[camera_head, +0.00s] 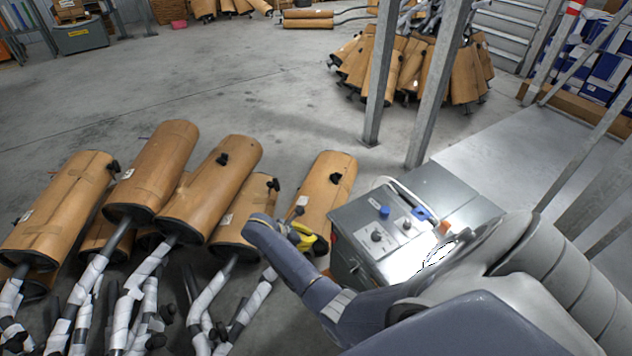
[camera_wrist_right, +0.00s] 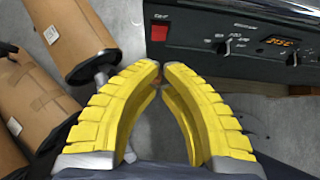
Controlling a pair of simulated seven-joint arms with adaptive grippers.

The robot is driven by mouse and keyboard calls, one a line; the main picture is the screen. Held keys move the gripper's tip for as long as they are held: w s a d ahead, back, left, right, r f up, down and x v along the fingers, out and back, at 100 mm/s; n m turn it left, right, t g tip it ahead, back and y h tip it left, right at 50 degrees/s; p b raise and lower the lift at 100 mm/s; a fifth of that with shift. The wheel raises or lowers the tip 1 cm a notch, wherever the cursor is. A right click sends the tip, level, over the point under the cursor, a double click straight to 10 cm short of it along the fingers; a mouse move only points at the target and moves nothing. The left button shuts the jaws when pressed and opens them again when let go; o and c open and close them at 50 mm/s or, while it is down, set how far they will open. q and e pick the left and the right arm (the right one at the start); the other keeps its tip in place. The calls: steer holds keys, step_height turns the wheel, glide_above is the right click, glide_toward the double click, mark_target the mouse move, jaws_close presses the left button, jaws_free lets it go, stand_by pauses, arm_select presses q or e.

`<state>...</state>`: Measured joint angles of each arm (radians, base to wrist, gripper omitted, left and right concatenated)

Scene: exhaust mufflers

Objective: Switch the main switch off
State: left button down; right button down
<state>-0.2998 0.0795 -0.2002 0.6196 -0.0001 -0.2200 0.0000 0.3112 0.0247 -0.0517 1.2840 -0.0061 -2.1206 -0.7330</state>
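A grey control box (camera_head: 375,222) stands right of centre in the head view. In the right wrist view its dark panel (camera_wrist_right: 200,65) crosses the upper right, with a red switch (camera_wrist_right: 158,33) at its left end. Small lettering sits above the red switch, too small to read; its on or off position cannot be told. My right gripper (camera_head: 308,238) is beside the box's left side. In the right wrist view its yellow fingers (camera_wrist_right: 161,66) meet at the tips, empty, just below the red switch in the picture. My left gripper is not in view.
The panel also carries knobs (camera_wrist_right: 230,47) and an orange display (camera_wrist_right: 279,41). Brown mufflers (camera_head: 215,185) stand close to the left of my right gripper. Metal posts (camera_head: 382,75) rise behind the box. Open floor (camera_head: 250,80) lies beyond the mufflers.

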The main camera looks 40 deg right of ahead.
steer(key=shift+v, duration=1.4)
steer(key=shift+d, duration=0.15)
